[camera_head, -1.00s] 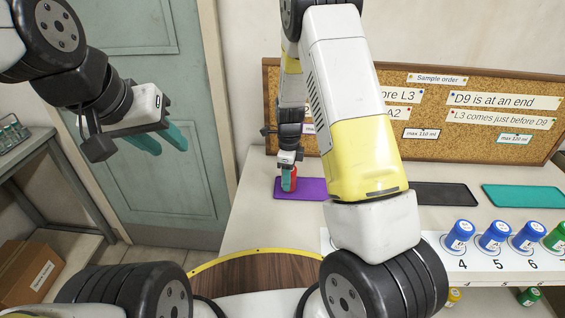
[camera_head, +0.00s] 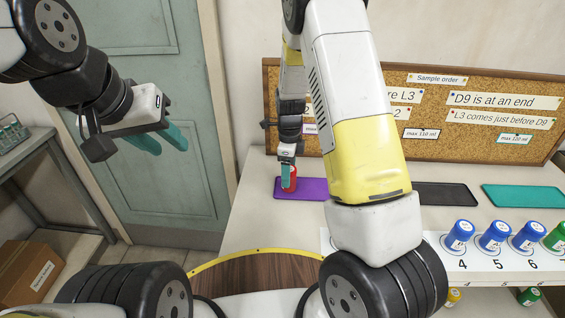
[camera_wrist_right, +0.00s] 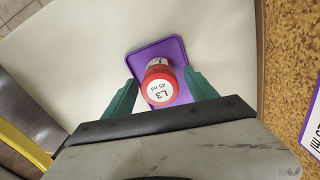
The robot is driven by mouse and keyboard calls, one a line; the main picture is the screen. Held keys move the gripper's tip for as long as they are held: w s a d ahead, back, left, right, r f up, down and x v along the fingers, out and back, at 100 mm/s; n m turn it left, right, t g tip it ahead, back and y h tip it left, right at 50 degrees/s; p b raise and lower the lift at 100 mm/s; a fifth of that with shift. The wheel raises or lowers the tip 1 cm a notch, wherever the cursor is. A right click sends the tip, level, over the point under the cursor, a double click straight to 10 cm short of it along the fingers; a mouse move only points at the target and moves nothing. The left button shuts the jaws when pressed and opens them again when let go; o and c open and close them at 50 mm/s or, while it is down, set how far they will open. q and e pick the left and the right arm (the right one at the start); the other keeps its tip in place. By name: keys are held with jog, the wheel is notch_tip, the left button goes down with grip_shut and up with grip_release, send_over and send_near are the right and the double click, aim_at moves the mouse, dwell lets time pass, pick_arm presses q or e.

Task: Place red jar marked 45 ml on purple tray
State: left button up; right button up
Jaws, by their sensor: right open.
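The red jar (camera_head: 291,181) stands on the left part of the purple tray (camera_head: 312,189). In the right wrist view, the jar (camera_wrist_right: 159,84) has a white lid label reading L3 and 45 ml, and the tray (camera_wrist_right: 172,47) lies under it. My right gripper (camera_head: 287,172) is directly above and around the jar. In the right wrist view, its teal fingers (camera_wrist_right: 160,92) are spread, with a gap on each side of the jar. My left gripper (camera_head: 164,140) hangs in the air at the left, away from the bench; its teal fingers look apart.
A black tray (camera_head: 445,194) and a teal tray (camera_head: 522,197) lie to the right. A white rack (camera_head: 480,266) holds several blue and green jars in front. A corkboard (camera_head: 400,80) with notes stands behind the trays. My right arm hides the middle of the bench.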

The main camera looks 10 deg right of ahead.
notch_tip(320, 180, up, 8)
jog(key=shift+r, duration=0.95)
jog(key=s+d+r+n+t+y, duration=0.2)
jog(key=s+r+n+t+y, duration=0.1)
jog(key=s+r+n, duration=1.05)
jog(key=s+r+n+t, duration=0.3)
jog(key=s+r+n, duration=0.3)
jog(key=s+n, duration=0.3)
jog(key=shift+s+d+h, duration=0.4)
jog(key=shift+s, duration=0.4)
